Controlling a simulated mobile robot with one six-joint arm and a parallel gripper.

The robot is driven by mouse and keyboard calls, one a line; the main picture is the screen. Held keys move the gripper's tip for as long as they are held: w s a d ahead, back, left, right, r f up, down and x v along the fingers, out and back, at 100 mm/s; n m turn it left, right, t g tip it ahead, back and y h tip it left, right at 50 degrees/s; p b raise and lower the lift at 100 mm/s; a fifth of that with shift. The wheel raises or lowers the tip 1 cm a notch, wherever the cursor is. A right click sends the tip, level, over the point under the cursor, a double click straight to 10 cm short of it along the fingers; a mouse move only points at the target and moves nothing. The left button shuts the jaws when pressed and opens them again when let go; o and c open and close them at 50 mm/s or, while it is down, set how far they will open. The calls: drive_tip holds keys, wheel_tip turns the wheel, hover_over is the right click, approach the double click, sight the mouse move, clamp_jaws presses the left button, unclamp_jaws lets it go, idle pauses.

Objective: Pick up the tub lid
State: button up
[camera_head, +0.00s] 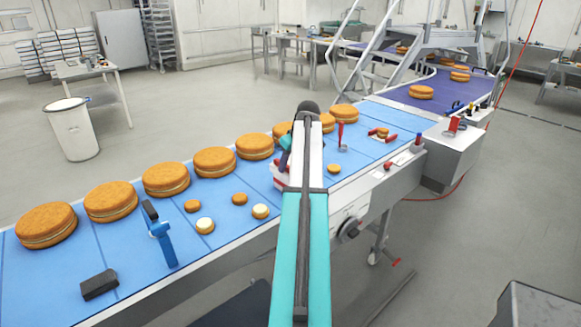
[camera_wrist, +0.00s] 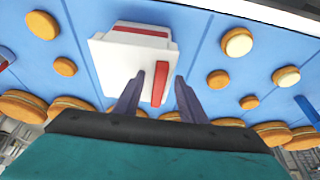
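A white, square-edged piece (camera_wrist: 115,62) with a raised red bar lies on the blue belt in the wrist view; I take it to be the tub lid. A second red strip crosses its stepped far end. In the head view, a red and white part of it (camera_head: 281,178) shows beside my arm, which hides the rest. My gripper (camera_wrist: 160,75) is open over it, with one dark finger on each side of the red bar. Gaps show beside the bar. I cannot tell how far the fingertips are above the white surface.
The blue belt (camera_head: 130,262) carries a row of large filled rounds (camera_head: 166,179) along its far side. Small rounds (camera_head: 239,199), a blue-handled tool (camera_head: 163,240), a black block (camera_head: 99,284) and a red-handled tool (camera_head: 341,136) stand around. A white tub (camera_head: 73,133) stands on the floor.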

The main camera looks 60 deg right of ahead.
clamp_jaws()
drive_tip(key=shift+r, duration=0.1)
idle(0.3)
drive_tip(key=shift+r+b, duration=0.8)
drive_tip(key=shift+r, duration=0.8)
drive_tip(key=s+a+b, duration=0.1)
drive_tip(key=s+b, duration=0.1)
drive_tip(key=s, duration=0.5)
drive_tip(key=s+a+r+b, duration=0.1)
drive_tip(key=s+a, duration=0.1)
drive_tip(key=s, duration=0.6)
drive_tip(key=shift+s+r+b, duration=0.3)
drive_tip(key=shift+b, duration=0.05)
drive_tip(key=shift+r, duration=0.1)
drive_tip(key=shift+r+p, duration=1.65)
drive_tip(key=shift+r, duration=0.75)
